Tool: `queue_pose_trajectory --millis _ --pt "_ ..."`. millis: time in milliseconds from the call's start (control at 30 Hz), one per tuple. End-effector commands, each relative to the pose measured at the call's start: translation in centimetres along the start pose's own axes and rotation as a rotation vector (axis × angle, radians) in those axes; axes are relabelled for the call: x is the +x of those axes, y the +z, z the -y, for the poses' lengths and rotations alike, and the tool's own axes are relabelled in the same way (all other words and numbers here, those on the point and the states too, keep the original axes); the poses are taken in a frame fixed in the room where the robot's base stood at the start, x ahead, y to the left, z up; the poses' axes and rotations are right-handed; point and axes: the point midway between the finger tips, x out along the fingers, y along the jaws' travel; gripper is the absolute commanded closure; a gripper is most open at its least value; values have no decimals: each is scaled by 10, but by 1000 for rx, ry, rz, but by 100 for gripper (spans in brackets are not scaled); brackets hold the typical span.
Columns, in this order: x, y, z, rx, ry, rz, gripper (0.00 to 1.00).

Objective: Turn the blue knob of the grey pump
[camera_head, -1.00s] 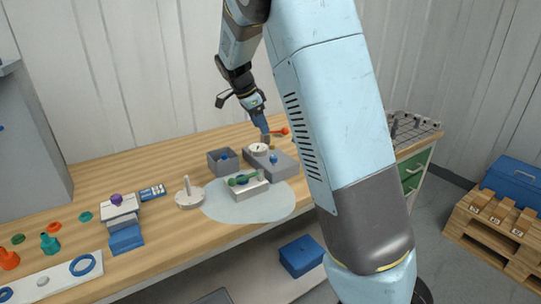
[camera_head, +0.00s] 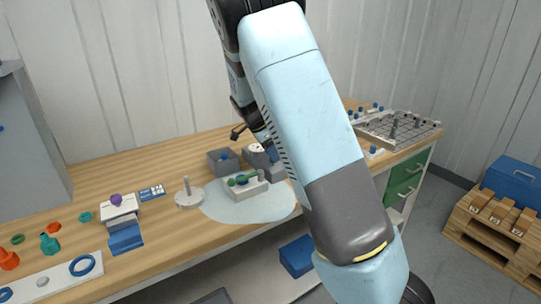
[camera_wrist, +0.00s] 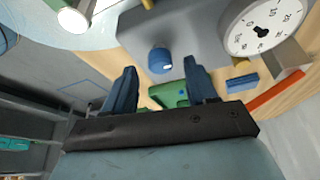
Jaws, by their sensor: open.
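The grey pump (camera_wrist: 190,30) fills the upper middle of the wrist view. Its blue knob (camera_wrist: 160,62) is a short round cap, with the white dial (camera_wrist: 262,27) to its right. My gripper (camera_wrist: 160,66) is open and empty, its two blue fingers apart. The knob appears between the fingertips in the picture; whether they reach around it or stop short, I cannot tell. In the head view the pump (camera_head: 254,160) is partly covered by my arm, and I cannot make out the knob there.
An open grey box (camera_head: 223,162) stands left of the pump. A fixture with green parts (camera_head: 243,182) is in front, and a white post on a round base (camera_head: 188,193) is further left. A wire rack (camera_head: 400,128) lies at the bench's right end.

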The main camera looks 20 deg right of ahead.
Motion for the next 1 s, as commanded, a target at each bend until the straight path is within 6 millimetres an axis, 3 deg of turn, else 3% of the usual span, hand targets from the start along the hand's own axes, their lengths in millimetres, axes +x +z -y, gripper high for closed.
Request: queue_pose_trajectory --millis 200,500,1000 --pt "14 0 0 1 0 0 43" --pt "15 0 0 0 -1 0 43" --pt "15 0 0 0 -1 1 91"
